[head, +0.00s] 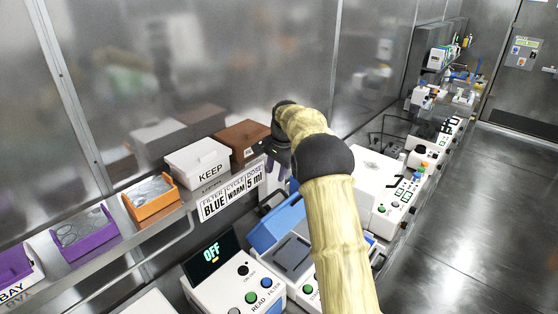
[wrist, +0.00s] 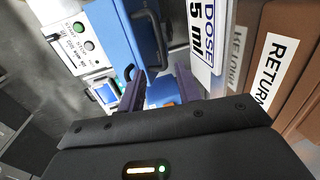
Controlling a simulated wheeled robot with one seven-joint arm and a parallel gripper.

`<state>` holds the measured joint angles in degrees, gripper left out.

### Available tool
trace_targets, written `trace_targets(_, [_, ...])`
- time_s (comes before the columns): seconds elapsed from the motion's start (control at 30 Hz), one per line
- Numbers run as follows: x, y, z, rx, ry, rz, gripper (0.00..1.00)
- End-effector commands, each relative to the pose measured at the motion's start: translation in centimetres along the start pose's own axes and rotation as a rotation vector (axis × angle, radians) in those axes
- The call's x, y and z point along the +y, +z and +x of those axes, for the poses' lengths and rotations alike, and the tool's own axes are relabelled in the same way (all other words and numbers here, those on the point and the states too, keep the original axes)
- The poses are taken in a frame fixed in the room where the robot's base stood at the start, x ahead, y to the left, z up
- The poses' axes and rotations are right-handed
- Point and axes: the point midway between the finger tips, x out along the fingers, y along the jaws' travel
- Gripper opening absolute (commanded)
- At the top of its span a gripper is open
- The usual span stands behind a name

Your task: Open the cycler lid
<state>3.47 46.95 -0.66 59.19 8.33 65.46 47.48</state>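A white bench device with a blue lid (head: 275,223) stands below the shelf in the head view, partly hidden behind my arm. In the wrist view the blue lid (wrist: 98,35) fills the upper left, with a dark bar handle (wrist: 157,35) along its right side. I cannot tell for sure whether the lid is shut or raised. My gripper (head: 277,170) hangs above and behind the blue lid, near the shelf front. In the wrist view my gripper (wrist: 160,85) has its two dark purple fingers apart, with nothing held between them. The fingers look apart from the handle.
The shelf carries a white KEEP box (head: 198,163), a brown box (head: 243,141), an orange tray (head: 150,198) and a purple tray (head: 84,230). A hanging sign (head: 230,194) is close to my gripper. A device reading OFF (head: 235,285) stands left; another white device (head: 375,190) stands right.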

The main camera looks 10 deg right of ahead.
Motion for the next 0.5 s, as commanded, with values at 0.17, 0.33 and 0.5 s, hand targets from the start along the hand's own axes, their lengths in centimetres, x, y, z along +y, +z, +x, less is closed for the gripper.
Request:
trace_targets(0.17, [0.0, -0.1, -3.5, 0.003, -0.002, 0.0, 0.34])
trace_targets(0.33, [0.0, 0.0, -5.8, 0.001, 0.0, 0.0, 0.34])
trace_targets(0.5, [0.1, 0.0, -6.4, -0.001, 0.002, 0.0, 0.34])
